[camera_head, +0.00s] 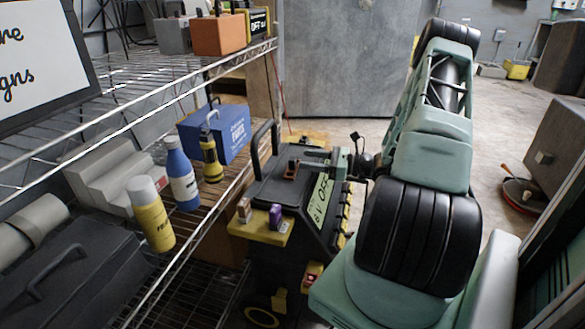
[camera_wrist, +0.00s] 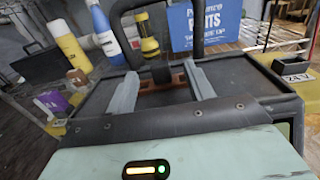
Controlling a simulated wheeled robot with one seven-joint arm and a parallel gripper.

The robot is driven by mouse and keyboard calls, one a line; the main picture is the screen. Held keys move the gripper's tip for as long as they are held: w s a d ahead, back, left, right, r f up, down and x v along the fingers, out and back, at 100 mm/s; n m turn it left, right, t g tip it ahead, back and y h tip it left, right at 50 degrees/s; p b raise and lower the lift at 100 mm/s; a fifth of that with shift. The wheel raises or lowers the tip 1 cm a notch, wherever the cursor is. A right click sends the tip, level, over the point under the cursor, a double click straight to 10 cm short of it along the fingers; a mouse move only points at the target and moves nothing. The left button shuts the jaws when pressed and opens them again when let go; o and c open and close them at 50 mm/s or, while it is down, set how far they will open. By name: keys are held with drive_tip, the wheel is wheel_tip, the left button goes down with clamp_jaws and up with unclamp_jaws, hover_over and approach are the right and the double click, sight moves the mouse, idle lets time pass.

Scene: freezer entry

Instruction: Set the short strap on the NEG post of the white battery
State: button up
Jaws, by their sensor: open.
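My gripper (camera_wrist: 163,82) is open in the wrist view, its two grey fingers spread over the dark top tray of a cart. A small reddish-brown piece with a dark upright part, perhaps the short strap (camera_wrist: 178,81), lies on the tray between and beyond the fingers. Nothing is held. It also shows on the tray in the head view (camera_head: 291,170). A pale grey box with a handle, perhaps the white battery (camera_head: 172,35), stands on the upper shelf at the back. Its NEG post cannot be made out. My arm hides part of the right side in the head view.
The black cart (camera_head: 262,190) has a tall handle and a yellow ledge with two small boxes (camera_head: 275,216). An orange box (camera_head: 218,35) stands beside the grey one. The lower shelf holds a blue box (camera_head: 228,132), flashlight (camera_head: 210,158), and bottles (camera_head: 150,214).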

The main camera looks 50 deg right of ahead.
sight(298, 159)
drive_tip(key=x, duration=0.4)
drive_tip(key=shift+a+f+b, duration=0.15)
drive_tip(key=shift+b, duration=0.2)
drive_tip(key=c, duration=1.1)
wheel_tip(298, 159, up, 14)
drive_tip(key=p, duration=0.7)
